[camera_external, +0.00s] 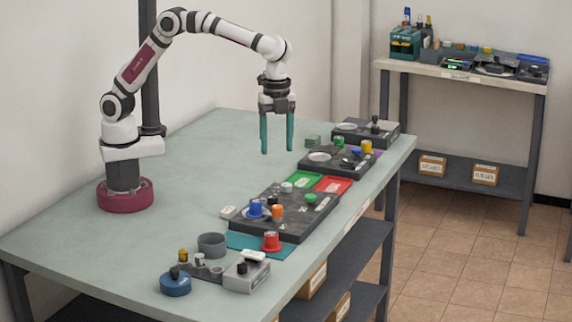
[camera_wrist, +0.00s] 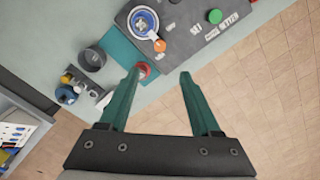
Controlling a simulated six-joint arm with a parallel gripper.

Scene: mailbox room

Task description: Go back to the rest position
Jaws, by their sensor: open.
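My gripper (camera_external: 278,134) is open and empty, with two long green fingers pointing down. In the external view it hangs in the air above the table (camera_external: 60,240), behind the row of dark panels along its right side. In the wrist view, my gripper (camera_wrist: 158,78) shows its fingers spread apart, with nothing held between them. A red knob (camera_wrist: 145,69) shows beyond the fingers, near the left fingertip in the picture.
A dark panel (camera_external: 301,224) carries blue, orange and green parts; a red knob (camera_external: 271,241) stands before it. Green (camera_external: 302,180) and red (camera_external: 334,185) trays lie behind. A grey cup (camera_external: 212,244) stands near the front. The table's left half is mostly clear.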

